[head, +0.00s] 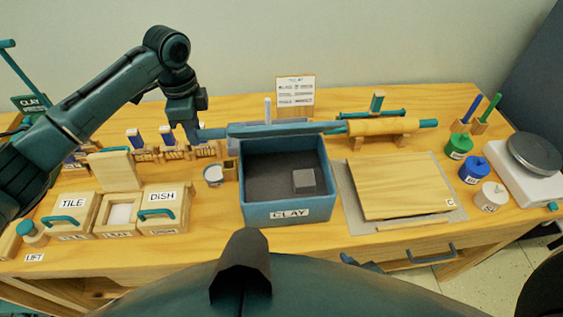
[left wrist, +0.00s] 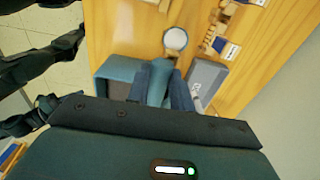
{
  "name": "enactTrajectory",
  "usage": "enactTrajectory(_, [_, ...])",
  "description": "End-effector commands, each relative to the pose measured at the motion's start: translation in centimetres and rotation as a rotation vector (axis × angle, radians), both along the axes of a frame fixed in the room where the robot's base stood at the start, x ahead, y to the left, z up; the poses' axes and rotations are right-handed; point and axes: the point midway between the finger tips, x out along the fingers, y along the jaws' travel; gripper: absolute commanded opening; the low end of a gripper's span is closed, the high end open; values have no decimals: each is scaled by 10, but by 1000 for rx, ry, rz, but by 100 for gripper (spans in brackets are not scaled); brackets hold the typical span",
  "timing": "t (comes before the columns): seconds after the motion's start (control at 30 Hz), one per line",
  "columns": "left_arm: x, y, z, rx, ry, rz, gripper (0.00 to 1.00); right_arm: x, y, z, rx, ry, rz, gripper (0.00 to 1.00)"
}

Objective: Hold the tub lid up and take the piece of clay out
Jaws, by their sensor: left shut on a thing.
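The blue tub (head: 288,210), labelled CLAY, stands open at the middle of the table. A small grey block of clay (head: 304,181) lies on its dark floor, towards the right front. The tub lid (head: 280,129) is raised along the tub's back edge. My left gripper (head: 194,136) is shut on the bar at the lid's left end; in the left wrist view its fingers (left wrist: 163,90) close around that bar. The lid also shows there (left wrist: 207,78). Dark parts of mine are at the bottom of the head view; my right gripper's jaws cannot be made out.
A wooden board (head: 400,185) lies right of the tub, with a rolling pin (head: 380,127) on a stand behind it. TILE and DISH boxes (head: 162,205) stand left. A small white-topped cup (head: 213,175) is close to the tub's left wall. Coloured pots (head: 458,146) and a turntable stand far right.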

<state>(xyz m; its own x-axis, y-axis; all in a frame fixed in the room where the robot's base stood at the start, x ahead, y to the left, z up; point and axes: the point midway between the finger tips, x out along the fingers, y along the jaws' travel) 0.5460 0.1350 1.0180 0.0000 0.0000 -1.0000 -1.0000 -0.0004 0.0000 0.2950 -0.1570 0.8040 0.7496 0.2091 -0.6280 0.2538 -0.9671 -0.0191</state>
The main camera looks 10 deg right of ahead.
Motion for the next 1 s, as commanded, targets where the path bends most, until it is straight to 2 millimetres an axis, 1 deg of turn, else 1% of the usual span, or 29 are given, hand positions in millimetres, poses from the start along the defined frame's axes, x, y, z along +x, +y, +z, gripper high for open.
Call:
enactTrajectory(0.2, [10, 0, 7, -1, -3, 1, 0, 0, 0, 0, 1, 0, -1, 36])
enactTrajectory(0.77, [27, 1, 16, 1, -1, 1, 0, 0, 1, 0, 1, 0, -1, 36])
enactTrajectory(1.0, [38, 0, 20, 0, -2, 2, 0, 0, 1, 0, 1, 0, -1, 36])
